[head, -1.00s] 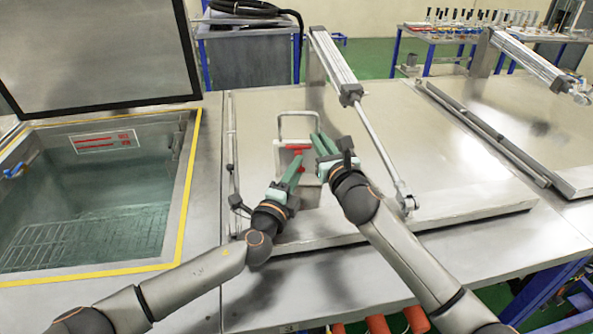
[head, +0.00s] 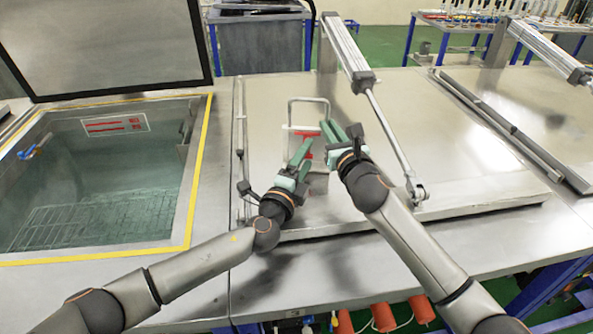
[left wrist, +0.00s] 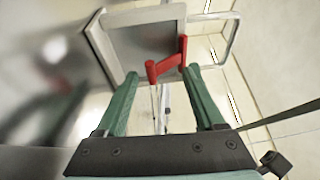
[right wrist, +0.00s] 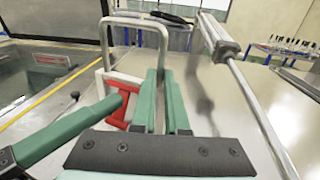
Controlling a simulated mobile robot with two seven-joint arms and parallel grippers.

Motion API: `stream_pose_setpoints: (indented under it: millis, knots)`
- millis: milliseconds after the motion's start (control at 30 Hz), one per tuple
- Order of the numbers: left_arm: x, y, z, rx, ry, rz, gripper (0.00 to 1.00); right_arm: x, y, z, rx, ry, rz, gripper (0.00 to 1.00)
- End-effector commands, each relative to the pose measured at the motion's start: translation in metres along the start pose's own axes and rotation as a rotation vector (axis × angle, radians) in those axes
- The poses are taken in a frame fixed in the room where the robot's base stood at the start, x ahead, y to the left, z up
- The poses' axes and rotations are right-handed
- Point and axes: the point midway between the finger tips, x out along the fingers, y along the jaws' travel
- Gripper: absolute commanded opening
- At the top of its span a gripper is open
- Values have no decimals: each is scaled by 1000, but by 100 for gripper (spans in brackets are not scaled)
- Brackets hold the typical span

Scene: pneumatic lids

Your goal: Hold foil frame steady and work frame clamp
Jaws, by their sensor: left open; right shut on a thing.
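My right gripper (head: 332,128) is shut at the right side of the frame by the handle's foot. In the right wrist view its fingers (right wrist: 161,78) are almost together and hide what they grip.
An open tank (head: 95,185) with a yellow-edged rim lies left, its lid raised. A pneumatic cylinder (head: 347,45) and its rod (head: 390,135) slant across the lid just right of my right gripper. A second lid (head: 545,110) lies further right.

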Motion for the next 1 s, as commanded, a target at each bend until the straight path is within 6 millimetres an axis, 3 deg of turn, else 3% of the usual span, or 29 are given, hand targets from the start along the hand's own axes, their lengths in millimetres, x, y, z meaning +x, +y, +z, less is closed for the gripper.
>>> stream_pose_setpoints:
  millis: [633, 1000]
  knots:
    - [-101, 1, 1, -1, -2, 2, 71, 0, -2, -2, -2, 4, -6, 0]
    - [-117, 0, 1, 0, -2, 0, 71, 0, -2, -1, -2, 3, -5, 0]
